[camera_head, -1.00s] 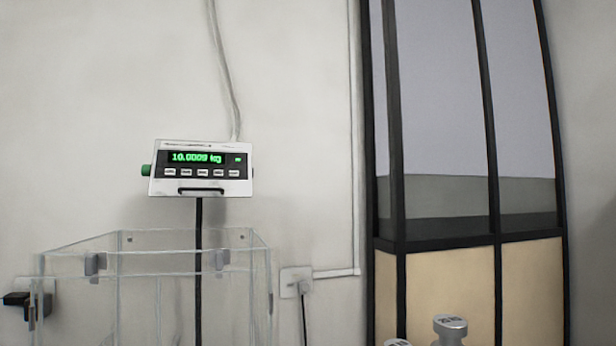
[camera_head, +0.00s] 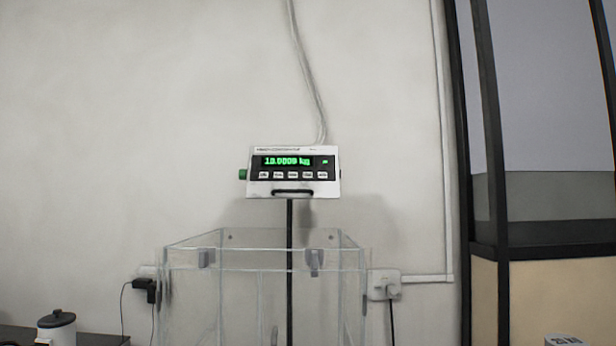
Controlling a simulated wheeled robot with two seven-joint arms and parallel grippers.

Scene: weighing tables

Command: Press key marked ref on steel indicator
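The steel indicator (camera_head: 293,172) is a light box with a black front panel, on a dark post in the middle of the camera_head view. Its green display reads about 10.000 kg; the last digit is blurred. Below the display is a row of several small pale keys (camera_head: 293,175). Their labels are too small to read, so I cannot tell which one is marked ref. A dark handle sits at its lower edge and a green knob at its left side. Neither of my grippers is in view.
A clear, open-topped box (camera_head: 190,290) with grey clips stands below the indicator, around the post. A wall socket (camera_head: 383,284) is to its right. A white pot with a dark lid (camera_head: 57,328) is at lower left. A dark-framed window (camera_head: 540,200) is at right.

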